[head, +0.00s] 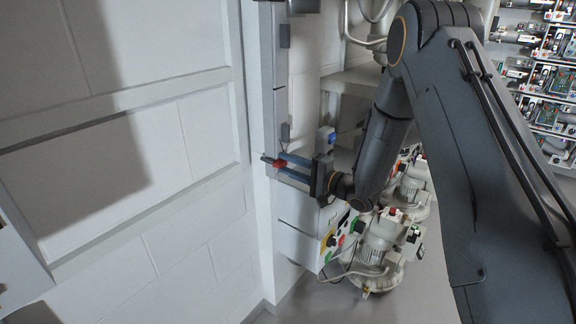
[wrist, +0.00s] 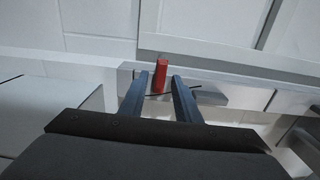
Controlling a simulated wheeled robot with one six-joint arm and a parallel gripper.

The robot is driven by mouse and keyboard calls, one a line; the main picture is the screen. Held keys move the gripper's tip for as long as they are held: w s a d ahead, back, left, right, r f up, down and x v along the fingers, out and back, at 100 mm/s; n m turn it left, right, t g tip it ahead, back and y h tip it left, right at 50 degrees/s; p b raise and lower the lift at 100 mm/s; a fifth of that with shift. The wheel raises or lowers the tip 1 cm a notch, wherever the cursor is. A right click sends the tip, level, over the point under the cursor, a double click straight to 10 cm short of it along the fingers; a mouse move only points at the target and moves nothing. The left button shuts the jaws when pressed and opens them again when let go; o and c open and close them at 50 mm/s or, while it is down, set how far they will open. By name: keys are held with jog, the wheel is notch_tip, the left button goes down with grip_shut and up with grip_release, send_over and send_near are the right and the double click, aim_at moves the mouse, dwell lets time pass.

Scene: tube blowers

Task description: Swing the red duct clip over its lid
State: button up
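The red duct clip (wrist: 159,78) shows in the wrist view between the tips of my gripper (wrist: 161,80). A narrow gap shows on either side of it, so the fingers are open around it and do not visibly grip it. In the head view the red clip (head: 280,163) is a small red patch at the tips of my gripper (head: 281,164), by the tall pale duct column (head: 262,110). A small grey piece (wrist: 210,96) sits right beside the clip in the wrist view. I cannot tell clearly which part is the clip's lid.
A pale panelled wall (head: 120,150) stands left of the column. Below are a panel with coloured buttons (head: 333,241) and cream blower machines (head: 384,240). Shelves with equipment (head: 555,75) stand at far right.

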jog(key=b+v, duration=0.2)
jog(key=v, duration=0.5)
jog(key=shift+s+d, duration=0.25)
jog(key=shift+d, duration=0.1)
jog(key=s+d+f+n+g+h, duration=0.25)
jog(key=s+d+n+h, duration=0.2)
jog(key=d+h, duration=0.7)
jog(key=s+n+g+h, duration=0.2)
jog(key=s+g, duration=0.5)
jog(key=s, duration=1.8)
jog(key=shift+s+f+n+h, duration=0.2)
jog(key=shift+n+h, duration=0.15)
jog(key=shift+n, duration=0.3)
